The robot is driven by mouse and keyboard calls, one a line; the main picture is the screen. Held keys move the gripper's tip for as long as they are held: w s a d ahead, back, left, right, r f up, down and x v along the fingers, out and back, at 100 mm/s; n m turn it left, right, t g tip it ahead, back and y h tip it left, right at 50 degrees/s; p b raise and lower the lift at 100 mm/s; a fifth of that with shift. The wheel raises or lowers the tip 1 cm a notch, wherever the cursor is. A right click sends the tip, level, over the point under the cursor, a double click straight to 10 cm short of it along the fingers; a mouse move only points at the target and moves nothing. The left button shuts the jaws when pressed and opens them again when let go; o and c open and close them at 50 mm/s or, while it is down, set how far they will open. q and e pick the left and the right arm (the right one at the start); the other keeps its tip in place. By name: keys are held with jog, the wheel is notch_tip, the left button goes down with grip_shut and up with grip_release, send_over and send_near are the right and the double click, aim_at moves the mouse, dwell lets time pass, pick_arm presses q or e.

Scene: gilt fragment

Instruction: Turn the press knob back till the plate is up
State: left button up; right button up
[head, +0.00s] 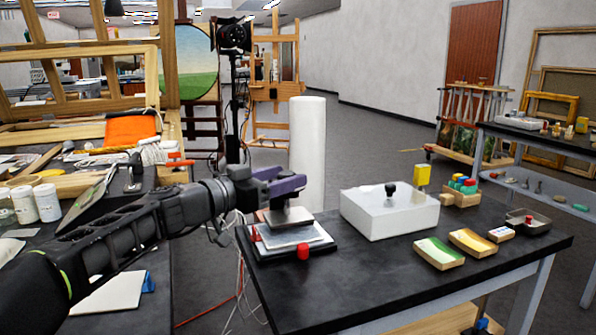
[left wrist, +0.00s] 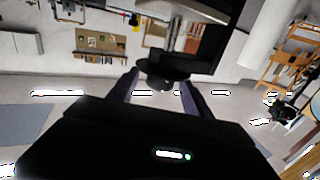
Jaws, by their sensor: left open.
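The press stands at the left end of the black table, with a dark base, pale plates (head: 289,236) and a smaller upper plate (head: 290,215). My left gripper (head: 290,179) is just above it, open, its purple fingers pointing right. In the left wrist view a dark round knob (left wrist: 162,76) on a metal shaft (left wrist: 174,34) shows between the two fingers, and I cannot tell whether they touch it. How high the plate stands is hard to judge. My right gripper is not in view.
A white box (head: 389,217) with a black knob stands right of the press. A red piece (head: 303,252) sits at the press's front. Green (head: 438,252) and yellow (head: 473,242) blocks lie farther right. A white roll (head: 307,150) stands behind. The table's front middle is clear.

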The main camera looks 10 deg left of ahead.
pick_arm(q)
jog(key=x, duration=0.4)
jog(key=shift+w+d+p, duration=0.1)
jog(key=shift+w+p, duration=0.1)
jog(key=shift+p, duration=0.2)
jog(key=shift+c, duration=0.5)
grip_shut()
